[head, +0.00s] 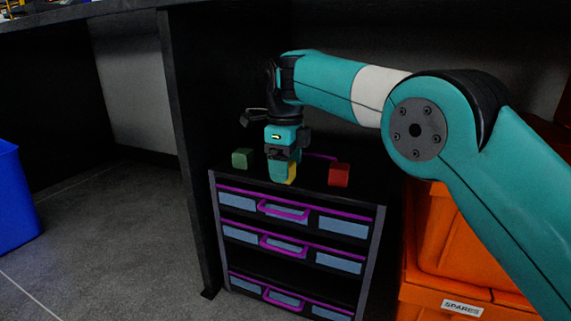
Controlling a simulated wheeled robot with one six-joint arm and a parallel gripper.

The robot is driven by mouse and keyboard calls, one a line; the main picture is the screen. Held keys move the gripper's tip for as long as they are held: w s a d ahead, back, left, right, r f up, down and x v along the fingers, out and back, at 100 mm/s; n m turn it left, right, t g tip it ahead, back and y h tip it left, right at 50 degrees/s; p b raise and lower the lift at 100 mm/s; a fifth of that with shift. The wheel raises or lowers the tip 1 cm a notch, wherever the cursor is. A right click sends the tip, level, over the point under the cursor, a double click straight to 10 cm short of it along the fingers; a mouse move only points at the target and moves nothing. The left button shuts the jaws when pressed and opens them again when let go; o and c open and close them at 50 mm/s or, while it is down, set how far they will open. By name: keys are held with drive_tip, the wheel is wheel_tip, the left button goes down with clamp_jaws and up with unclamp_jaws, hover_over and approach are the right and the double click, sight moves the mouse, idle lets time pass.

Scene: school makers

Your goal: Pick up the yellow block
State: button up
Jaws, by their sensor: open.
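The yellow block (292,172) stands on the black top of a small drawer cabinet (225,180), near its front edge. My gripper (282,168) points down at the block from above. Its teal finger covers the left part of the block, and the far finger is hidden. The gripper is open, with its fingertips down at block height. I cannot tell whether a finger touches the block.
A green block (243,158) is to the left and a red block (339,174) to the right on the same top. Orange crates (440,240) stand right of the cabinet. A dark tabletop (80,12) is above, and a blue bin (14,200) is far left.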

wheel_tip(320, 180, up, 7)
drive_tip(key=p, duration=0.6)
drive_tip(key=shift+f, duration=0.15)
